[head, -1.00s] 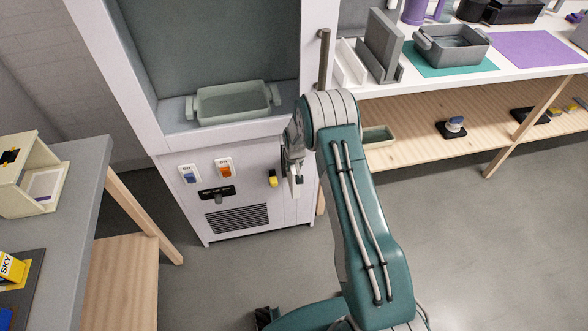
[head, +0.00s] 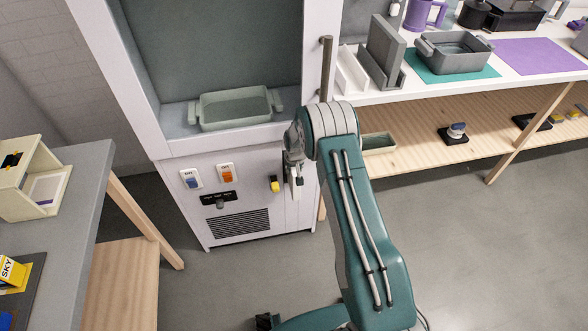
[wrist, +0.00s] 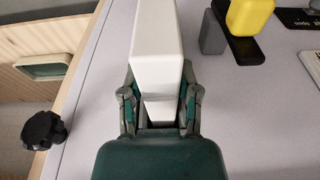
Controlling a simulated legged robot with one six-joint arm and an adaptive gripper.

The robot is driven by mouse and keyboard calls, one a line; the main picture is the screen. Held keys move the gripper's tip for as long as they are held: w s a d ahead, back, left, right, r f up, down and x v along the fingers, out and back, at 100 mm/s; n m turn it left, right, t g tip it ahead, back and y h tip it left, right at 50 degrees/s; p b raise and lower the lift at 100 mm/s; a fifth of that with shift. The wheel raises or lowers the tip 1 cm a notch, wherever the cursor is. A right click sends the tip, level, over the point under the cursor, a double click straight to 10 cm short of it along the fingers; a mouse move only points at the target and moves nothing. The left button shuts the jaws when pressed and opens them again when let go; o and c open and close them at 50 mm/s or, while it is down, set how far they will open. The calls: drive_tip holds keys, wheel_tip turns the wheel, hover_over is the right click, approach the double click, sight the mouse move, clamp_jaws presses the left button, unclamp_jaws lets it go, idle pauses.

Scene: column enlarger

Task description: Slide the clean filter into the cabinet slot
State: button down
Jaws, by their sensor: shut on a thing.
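My gripper (wrist: 160,94) is shut on a white block, which looks like the clean filter (wrist: 158,42). The filter extends straight out beyond the fingers, between them. In the head view my gripper (head: 293,168) is in front of the white cabinet (head: 268,222), at the right part of its lower front, and my arm hides part of it. The pale cabinet face also fills much of the wrist view (wrist: 250,115). I cannot make out the slot, or tell whether the filter touches the cabinet.
A black knob (wrist: 45,130) stands left of my gripper in the wrist view. A yellow-topped switch (wrist: 250,17) is at upper right. A pale tray (head: 235,108) sits inside the cabinet. A workbench (head: 500,72) stands right and a grey table (head: 75,200) left.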

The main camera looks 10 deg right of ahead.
drive_tip(key=shift+c, duration=1.3)
unclamp_jaws()
drive_tip(key=shift+o, duration=1.3)
drive_tip(key=shift+v, duration=3.45)
drive_tip(key=shift+r, duration=0.1)
drive_tip(key=v, duration=1.1)
drive_tip(key=shift+r, duration=0.4)
